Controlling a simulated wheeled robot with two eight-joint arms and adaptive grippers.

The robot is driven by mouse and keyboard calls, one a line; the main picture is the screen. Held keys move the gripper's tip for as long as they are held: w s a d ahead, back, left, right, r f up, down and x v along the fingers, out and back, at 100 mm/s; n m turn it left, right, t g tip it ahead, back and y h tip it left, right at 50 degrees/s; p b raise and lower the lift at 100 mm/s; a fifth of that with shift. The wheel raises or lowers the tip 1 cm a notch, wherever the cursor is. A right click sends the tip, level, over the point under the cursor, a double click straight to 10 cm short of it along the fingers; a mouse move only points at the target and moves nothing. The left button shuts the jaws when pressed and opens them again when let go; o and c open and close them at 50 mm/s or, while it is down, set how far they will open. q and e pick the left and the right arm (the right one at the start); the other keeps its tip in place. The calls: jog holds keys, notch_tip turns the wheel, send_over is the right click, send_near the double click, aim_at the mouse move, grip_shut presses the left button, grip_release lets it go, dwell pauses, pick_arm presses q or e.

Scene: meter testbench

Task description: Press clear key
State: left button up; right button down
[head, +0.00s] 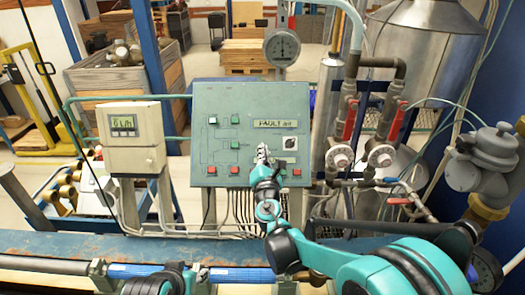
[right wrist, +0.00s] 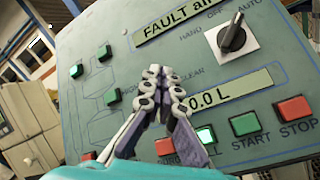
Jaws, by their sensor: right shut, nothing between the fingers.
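The green control panel (head: 222,95) stands upright in the head view and fills much of the right wrist view (right wrist: 95,50). A label ending in "LEAR" shows just right of my right gripper's fingertips in the right wrist view. Any key at that label is hidden behind the fingers. My right gripper (head: 263,152) is shut and empty in front of the panel's lower middle; it also shows in the right wrist view (right wrist: 165,78). I cannot tell whether its tips touch the panel. My left gripper (head: 197,271) is low at the bottom, its fingers unclear.
The panel has a "FAULT" display (head: 281,123), a rotary switch (right wrist: 232,38), a "0.0 L" display (right wrist: 225,97), a green START button (right wrist: 243,124) and a red STOP button (right wrist: 293,110). A meter box (head: 130,130) stands left. Pipes with red-handled valves (head: 350,118) stand right.

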jog(key=shift+w+f, duration=0.2)
jog(key=shift+s+r, duration=0.1)
dwell(0.4)
jog(key=shift+s+r, duration=0.45)
jog(key=shift+s, duration=0.05)
jog(key=shift+s+r+p, duration=1.5)
jog(key=shift+s+r, duration=0.2)
jog(key=shift+s, duration=0.2)
jog(key=shift+s+r+p, duration=0.4)
jog(key=shift+s+r, duration=0.15)
jog(key=shift+s, duration=0.05)
dwell(1.0)
